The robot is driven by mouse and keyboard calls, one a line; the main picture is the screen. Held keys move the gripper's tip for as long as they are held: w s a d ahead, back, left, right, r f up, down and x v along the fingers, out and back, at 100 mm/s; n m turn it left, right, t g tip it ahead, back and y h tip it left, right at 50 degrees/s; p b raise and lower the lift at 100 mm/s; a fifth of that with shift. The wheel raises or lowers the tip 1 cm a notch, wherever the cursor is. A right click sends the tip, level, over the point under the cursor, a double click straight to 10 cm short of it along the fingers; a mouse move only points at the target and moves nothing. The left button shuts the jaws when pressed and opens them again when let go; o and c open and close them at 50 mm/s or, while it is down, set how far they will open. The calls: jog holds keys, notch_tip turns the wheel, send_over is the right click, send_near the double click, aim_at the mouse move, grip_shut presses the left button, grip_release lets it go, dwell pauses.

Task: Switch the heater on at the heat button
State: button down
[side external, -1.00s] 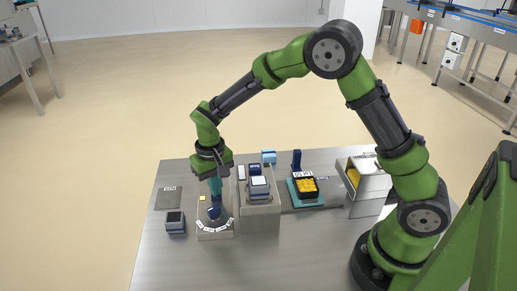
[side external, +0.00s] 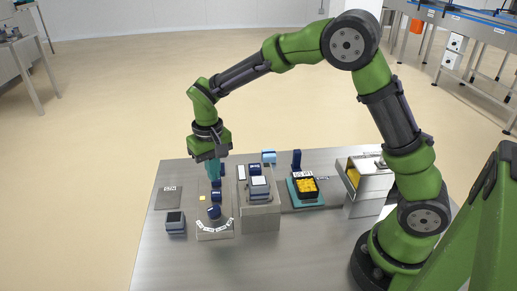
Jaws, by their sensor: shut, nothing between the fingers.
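A low grey control panel (side external: 205,235) stands at the front left of the table. It carries a dark blue knob (side external: 214,212) above an arc of white labels, a blue block-like part (side external: 216,196) behind the knob, and a small yellow square (side external: 202,198) at the left. I cannot read any lettering, so I cannot tell which part is the heat button. My gripper (side external: 215,183), with teal fingers, points down over the rear of the panel. It is shut and empty. Its tips are close to the blue part; whether they touch is unclear.
A grey housing (side external: 262,217) with pale blocks on top stands just right of the panel. Further right are a teal holder (side external: 292,201) with a dark tray of yellow pieces (side external: 307,184) and a metal bin (side external: 370,190). A dark-topped block (side external: 176,223) is left of the panel.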

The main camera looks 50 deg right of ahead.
notch_tip(320, 180, up, 9)
jog(key=shift+f, duration=0.2)
dwell(0.5)
jog(key=shift+w, duration=0.1)
jog(key=s+d+r+t, duration=0.1)
jog(key=s+r+t, duration=0.1)
jog(key=s, duration=0.5)
jog(key=s+d+r+t+y, duration=0.1)
jog(key=s+d+r+t, duration=0.1)
jog(key=s, duration=0.5)
jog(key=s+d+r+m+t+y, duration=0.1)
jog(key=s+d+r+t, duration=0.1)
jog(key=s, duration=0.4)
jog(key=shift+s+d+t, duration=0.25)
jog(key=shift+s+t, duration=0.15)
jog(key=shift+t, duration=0.2)
